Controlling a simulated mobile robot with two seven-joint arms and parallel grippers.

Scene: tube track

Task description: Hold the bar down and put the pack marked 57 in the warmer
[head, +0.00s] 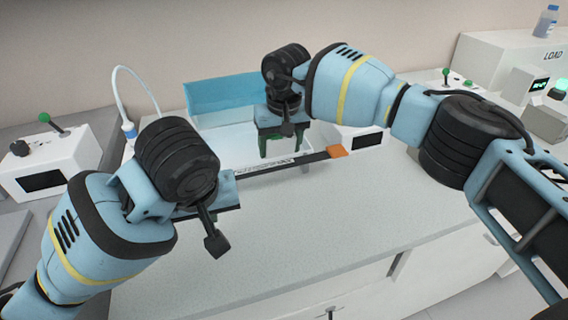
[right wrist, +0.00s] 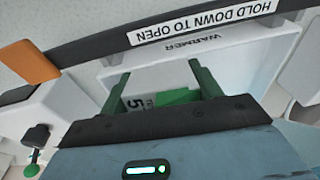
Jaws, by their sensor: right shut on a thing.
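The warmer (head: 212,141) is a white box at the back of the worktop, its translucent blue lid (head: 235,91) standing raised; its lettering (right wrist: 188,47) shows in the right wrist view. A dark bar (head: 300,160) with an orange end (head: 337,151) runs along its front, labelled HOLD DOWN TO OPEN (right wrist: 200,23). My left gripper (head: 222,190) is at the bar's left part; its fingers are hidden. My right gripper (head: 281,150) is over the warmer's opening, shut on a green pack (right wrist: 178,97) with a white label. A 5 is readable; the rest is covered.
A white box with a green-knobbed lever (head: 45,165) stands at the left. A white hose (head: 135,85) arches behind my left arm. A machine marked LOAD with a bottle (head: 546,22) on it is at the back right. The front worktop (head: 300,230) is clear.

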